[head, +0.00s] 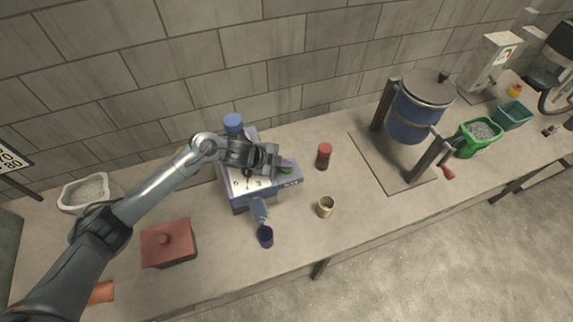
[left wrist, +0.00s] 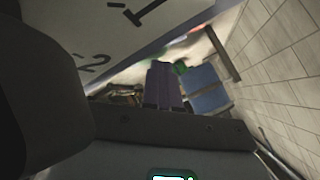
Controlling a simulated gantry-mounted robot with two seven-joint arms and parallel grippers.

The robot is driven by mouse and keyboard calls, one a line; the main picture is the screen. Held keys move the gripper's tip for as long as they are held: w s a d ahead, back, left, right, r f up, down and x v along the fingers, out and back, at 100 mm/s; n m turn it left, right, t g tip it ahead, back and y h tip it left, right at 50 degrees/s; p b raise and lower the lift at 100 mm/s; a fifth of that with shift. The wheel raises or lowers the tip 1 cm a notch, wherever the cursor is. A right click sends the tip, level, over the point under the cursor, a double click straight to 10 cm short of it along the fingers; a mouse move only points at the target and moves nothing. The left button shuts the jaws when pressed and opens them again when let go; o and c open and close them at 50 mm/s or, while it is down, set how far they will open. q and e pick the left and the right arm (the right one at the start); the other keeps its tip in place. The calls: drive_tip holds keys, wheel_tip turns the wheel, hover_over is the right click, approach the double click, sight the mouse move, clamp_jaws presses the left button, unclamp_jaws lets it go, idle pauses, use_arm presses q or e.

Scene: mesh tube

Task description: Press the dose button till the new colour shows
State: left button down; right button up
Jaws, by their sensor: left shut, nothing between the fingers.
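The dosing machine (head: 238,190) stands on the bench with a pale, marked top face and blue sides. A blue cap (head: 233,122) rises at its back, and a grey-blue spout (head: 259,209) juts out at its front. A dark blue cup (head: 265,237) stands just in front of the spout; its contents are too small to read. My left gripper (head: 274,158) is shut and empty above the machine's right part, close to a small green and purple part (head: 287,166). I cannot tell whether they touch. In the left wrist view the marked face (left wrist: 120,35) shows close up. No dose button is clearly identifiable.
A red canister (head: 323,157) and a tan cup (head: 326,206) stand right of the machine. A red lidded box (head: 168,243) is at left. A blue drum (head: 410,115) on a stand, a green tray (head: 478,148) and a teal bin (head: 513,116) are further right. A wall runs behind.

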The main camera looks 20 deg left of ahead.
sight(284, 169)
idle(0.3)
use_arm(q)
drive_tip(key=shift+r+p, duration=1.15)
drive_tip(key=shift+r, duration=0.05)
wheel_tip(284, 169, up, 5)
drive_tip(key=p, duration=0.4)
drive_tip(key=shift+p, duration=0.3)
